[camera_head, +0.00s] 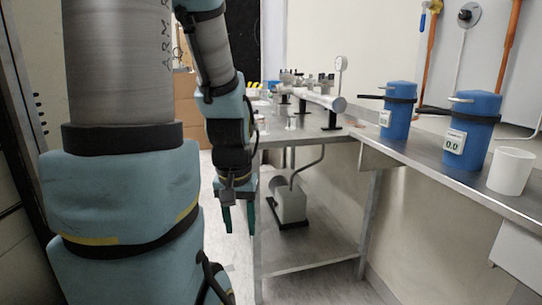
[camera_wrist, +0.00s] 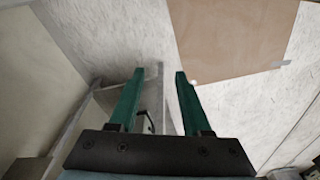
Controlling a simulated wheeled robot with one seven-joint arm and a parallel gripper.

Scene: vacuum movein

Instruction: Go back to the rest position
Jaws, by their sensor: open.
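My gripper (camera_head: 240,218) hangs down in the head view, to the left of the steel bench and below its top. Its two green fingers are apart with nothing between them. In the wrist view my gripper (camera_wrist: 154,75) shows both fingers spread, with the floor beyond them. No held object shows in either view.
The steel bench (camera_head: 310,267) stands right of my gripper, with a pump-like device on its lower shelf. Two blue containers (camera_head: 398,112) (camera_head: 471,130) and a white cup (camera_head: 511,171) stand on the right worktop. A brown panel (camera_wrist: 232,35) lies on the floor.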

